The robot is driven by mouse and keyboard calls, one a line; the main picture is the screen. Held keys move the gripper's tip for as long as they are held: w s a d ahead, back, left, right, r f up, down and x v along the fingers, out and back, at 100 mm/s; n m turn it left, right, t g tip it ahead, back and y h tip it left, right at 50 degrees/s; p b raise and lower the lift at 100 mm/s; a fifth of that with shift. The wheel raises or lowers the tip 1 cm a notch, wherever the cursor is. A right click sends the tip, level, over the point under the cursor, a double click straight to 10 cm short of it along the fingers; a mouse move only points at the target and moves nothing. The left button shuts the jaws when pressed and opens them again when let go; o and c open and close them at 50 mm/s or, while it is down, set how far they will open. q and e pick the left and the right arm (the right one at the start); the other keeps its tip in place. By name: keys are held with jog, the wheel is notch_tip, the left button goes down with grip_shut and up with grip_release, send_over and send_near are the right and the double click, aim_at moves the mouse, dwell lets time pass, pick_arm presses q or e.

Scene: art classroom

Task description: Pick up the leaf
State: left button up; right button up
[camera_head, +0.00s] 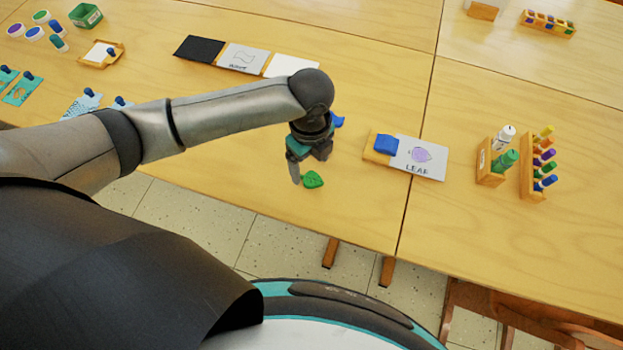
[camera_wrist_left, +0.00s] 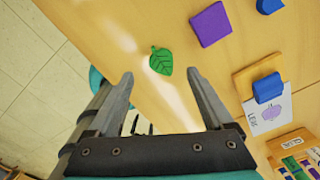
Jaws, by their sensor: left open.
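The green leaf (camera_head: 313,180) lies flat on the wooden table near its front edge. It also shows in the left wrist view (camera_wrist_left: 161,61), beyond the fingertips and between their lines. My left gripper (camera_head: 308,176) points down just beside and above the leaf in the head view. In the left wrist view my left gripper (camera_wrist_left: 160,78) has its two fingers spread apart with nothing between them. The leaf looks clear of both fingers. My right gripper is in neither view.
A purple block (camera_wrist_left: 210,23) lies near the leaf in the wrist view. A card marked LEAF (camera_head: 419,158) with a blue block (camera_head: 386,144) on its wooden holder is to the right. Marker racks (camera_head: 531,178) stand further right. The table's front edge is close to the leaf.

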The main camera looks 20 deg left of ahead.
aim_at(311, 179)
pick_arm(q)
notch_tip(311, 179, down, 5)
jog(key=shift+f+b, duration=0.2)
jog(key=shift+b, duration=0.75)
grip_shut()
jog(key=shift+r, duration=0.1)
